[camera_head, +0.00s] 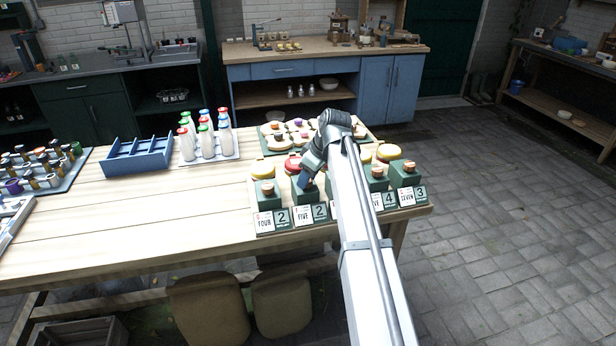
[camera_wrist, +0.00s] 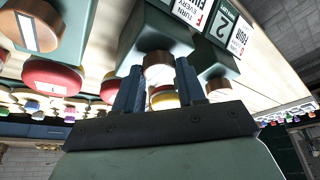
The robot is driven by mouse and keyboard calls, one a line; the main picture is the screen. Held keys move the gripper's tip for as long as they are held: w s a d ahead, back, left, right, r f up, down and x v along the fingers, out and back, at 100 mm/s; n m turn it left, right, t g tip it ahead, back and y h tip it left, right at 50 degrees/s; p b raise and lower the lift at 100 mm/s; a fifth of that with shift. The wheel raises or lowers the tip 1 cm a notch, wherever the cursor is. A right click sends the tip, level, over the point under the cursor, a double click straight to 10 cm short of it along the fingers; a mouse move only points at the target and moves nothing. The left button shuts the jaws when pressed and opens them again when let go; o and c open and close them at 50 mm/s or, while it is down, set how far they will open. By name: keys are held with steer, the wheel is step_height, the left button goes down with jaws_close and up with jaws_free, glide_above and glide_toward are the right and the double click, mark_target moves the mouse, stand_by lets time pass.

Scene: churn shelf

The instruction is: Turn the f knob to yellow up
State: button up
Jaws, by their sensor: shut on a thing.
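The f knob (camera_wrist: 158,70) is a short copper-brown cylinder on the face of a dark green block (camera_wrist: 148,32), beside a card (camera_wrist: 195,12) lettered F and FIVE. My gripper (camera_wrist: 157,82) is shut on this knob, one blue-grey finger on each side. The gripper hides the knob there. The knob's facing and any yellow mark on it cannot be made out.
Similar green blocks with copper knobs stand close on either side, such as the FOUR block (camera_head: 268,198) and the SEVEN block (camera_head: 404,178). Red and yellow round pieces (camera_head: 292,163) sit behind them.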

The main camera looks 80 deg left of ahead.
steer(key=m+t+y, duration=0.1)
steer(key=m, duration=0.3)
steer(key=shift+s+d, duration=0.1)
steer(key=shift+s, duration=0.05)
steer(key=m+t, duration=0.2)
steer(key=m, duration=0.2)
steer(key=shift+s+m, duration=0.1)
steer(key=shift+m, duration=0.3)
steer(key=m+t, duration=0.1)
steer(key=m, duration=0.3)
steer(key=shift+s+m+t, duration=0.1)
steer(key=shift+m+t, duration=0.2)
steer(key=shift+t, duration=0.1)
steer(key=shift+m+t+h, duration=0.5)
steer(key=shift+m+t, duration=0.1)
steer(key=shift+m, duration=1.4)
steer(key=o, duration=1)
steer(key=shift+o, duration=0.2)
steer(key=shift+s+r, duration=0.1)
